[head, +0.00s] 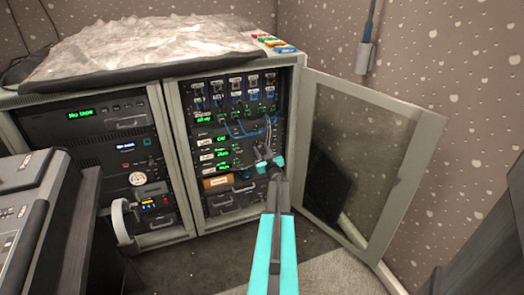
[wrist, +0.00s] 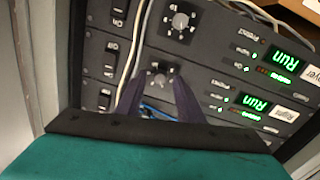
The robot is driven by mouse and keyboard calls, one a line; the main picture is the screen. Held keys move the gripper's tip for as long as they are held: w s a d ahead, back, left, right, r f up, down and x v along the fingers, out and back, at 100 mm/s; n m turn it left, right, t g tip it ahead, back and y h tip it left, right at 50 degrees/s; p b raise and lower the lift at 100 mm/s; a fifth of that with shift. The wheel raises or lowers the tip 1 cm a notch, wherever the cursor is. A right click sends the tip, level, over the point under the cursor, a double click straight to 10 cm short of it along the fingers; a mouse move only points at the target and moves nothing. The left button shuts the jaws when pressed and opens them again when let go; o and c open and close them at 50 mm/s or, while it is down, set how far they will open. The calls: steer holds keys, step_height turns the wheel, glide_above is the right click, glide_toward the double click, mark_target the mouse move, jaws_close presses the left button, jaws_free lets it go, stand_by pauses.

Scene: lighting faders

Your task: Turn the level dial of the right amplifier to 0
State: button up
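The amplifier labelled "Right" (wrist: 283,113) shows upside down in the wrist view, with a green "Run" display (wrist: 253,103). Its level dial (wrist: 160,78), a small grey knob with scale marks around it, lies between the tips of my two dark fingers. My gripper (wrist: 160,85) is open, with one finger on each side of the dial. I cannot tell whether the fingers touch it. The dial's pointer is too small to read. In the head view my gripper (head: 266,158) is at the right part of the rack front and hides the dial.
Another amplifier with a similar dial (wrist: 180,22) is directly adjacent. Pale cables (wrist: 138,50) hang close to the left finger, and blue cable shows between the fingers. Rocker switches (wrist: 108,70) are at left. The rack's glazed door (head: 365,150) stands open to the right of my arm.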

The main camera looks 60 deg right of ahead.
jaws_close()
steer(key=shift+n+b, duration=0.4)
steer(key=shift+s+d+f+n+t+y+b, duration=0.1)
steer(key=shift+n+t+b, duration=0.1)
steer(key=shift+n+b, duration=3)
steer(key=shift+d+n+t+y+b, duration=0.1)
steer(key=shift+n+t+b, duration=0.1)
steer(key=shift+n+b, duration=2.95)
steer(key=shift+s+f+n+t+y+b, duration=0.15)
steer(key=shift+n+b, duration=1.55)
steer(key=shift+n, duration=2.95)
steer(key=shift+w+r, duration=0.1)
steer(key=shift+r, duration=0.05)
